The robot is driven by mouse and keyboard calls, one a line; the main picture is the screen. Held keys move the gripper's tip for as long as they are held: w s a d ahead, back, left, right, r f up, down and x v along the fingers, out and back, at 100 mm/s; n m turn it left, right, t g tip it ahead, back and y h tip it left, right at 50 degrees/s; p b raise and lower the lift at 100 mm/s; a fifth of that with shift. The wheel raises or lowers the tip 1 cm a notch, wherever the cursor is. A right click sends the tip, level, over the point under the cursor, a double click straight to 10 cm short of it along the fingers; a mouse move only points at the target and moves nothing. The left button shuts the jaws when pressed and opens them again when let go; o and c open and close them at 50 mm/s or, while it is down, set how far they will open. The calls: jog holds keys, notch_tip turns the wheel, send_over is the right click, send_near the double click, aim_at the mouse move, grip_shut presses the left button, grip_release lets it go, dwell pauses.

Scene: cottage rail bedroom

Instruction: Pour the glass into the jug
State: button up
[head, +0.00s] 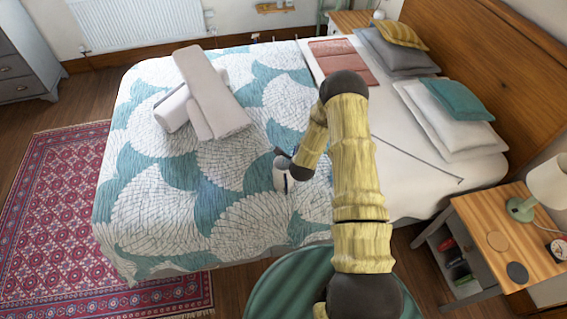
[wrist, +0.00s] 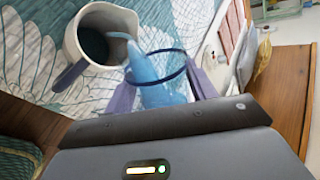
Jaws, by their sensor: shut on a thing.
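A pale jug (wrist: 72,42) with a grey-purple handle stands on the bed's quilt, its open mouth and dark inside showing in the wrist view. In the head view the jug (head: 279,178) is small and partly covered by my arm. My gripper (wrist: 160,84) is shut on a clear glass (wrist: 160,94) with a dark blue rim, one finger at each side. The glass is tilted beside the jug and holds blue liquid. A light blue streak reaches from the glass to over the jug's mouth. In the head view the glass cannot be made out.
The bed's patterned quilt (head: 150,215) is fairly level around the jug. Folded towels (head: 208,92) lie at the far left of the bed, pillows (head: 455,125) on the right. A bedside table (head: 500,222) with a lamp and coasters stands at the right.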

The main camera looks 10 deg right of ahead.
jog(key=shift+w+a+r+n+h, duration=0.1)
jog(key=shift+a+r+n+h, duration=0.05)
jog(key=shift+r+n+h, duration=0.2)
dwell(0.3)
jog(key=shift+a+g+h, duration=0.1)
jog(key=shift+g+h, duration=0.15)
jog(key=shift+g, duration=0.05)
jog(key=shift+s+d+f+m+y, duration=0.25)
jog(key=shift+d+f+m+y, duration=0.35)
jog(key=shift+y, duration=0.2)
jog(key=shift+d+t, duration=0.1)
jog(key=shift+t, duration=0.4)
jog(key=shift+f, duration=0.1)
